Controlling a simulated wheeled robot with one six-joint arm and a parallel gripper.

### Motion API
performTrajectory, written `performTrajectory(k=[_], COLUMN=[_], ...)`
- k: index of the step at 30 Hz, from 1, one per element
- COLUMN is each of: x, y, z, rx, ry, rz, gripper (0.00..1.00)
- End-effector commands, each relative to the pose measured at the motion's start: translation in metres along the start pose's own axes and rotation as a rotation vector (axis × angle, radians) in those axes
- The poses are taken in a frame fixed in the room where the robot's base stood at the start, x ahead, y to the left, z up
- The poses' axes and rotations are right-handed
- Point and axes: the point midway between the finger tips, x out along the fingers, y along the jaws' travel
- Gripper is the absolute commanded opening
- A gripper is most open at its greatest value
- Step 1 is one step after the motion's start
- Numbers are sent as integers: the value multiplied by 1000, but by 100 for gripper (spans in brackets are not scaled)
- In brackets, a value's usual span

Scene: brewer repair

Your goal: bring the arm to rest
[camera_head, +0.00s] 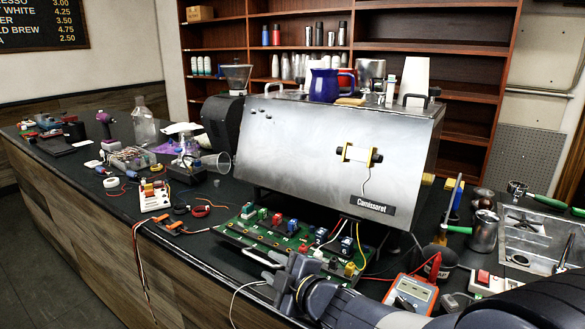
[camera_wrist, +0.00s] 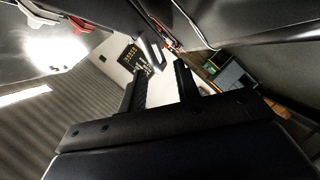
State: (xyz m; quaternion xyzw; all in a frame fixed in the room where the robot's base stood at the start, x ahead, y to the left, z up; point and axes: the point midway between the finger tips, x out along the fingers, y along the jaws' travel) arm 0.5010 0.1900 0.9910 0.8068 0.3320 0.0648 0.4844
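My gripper (camera_head: 260,264) is at the lower middle of the head view, in front of the green circuit board (camera_head: 240,236) and the brewer (camera_head: 300,150). My arm reaches in from the lower right. I cannot tell from the head view whether the fingers touch the board's front edge or handle.
Wires hang over the front edge. A blue mug (camera_head: 324,86) stands on the brewer. Open floor lies at the lower left.

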Motion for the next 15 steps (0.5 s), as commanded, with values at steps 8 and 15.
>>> performTrajectory(k=[8, 15], x=[44, 59], y=[-1, 2], z=[0, 1], rx=[2, 1], ry=[0, -1], rz=[-2, 1], gripper=[31, 31])
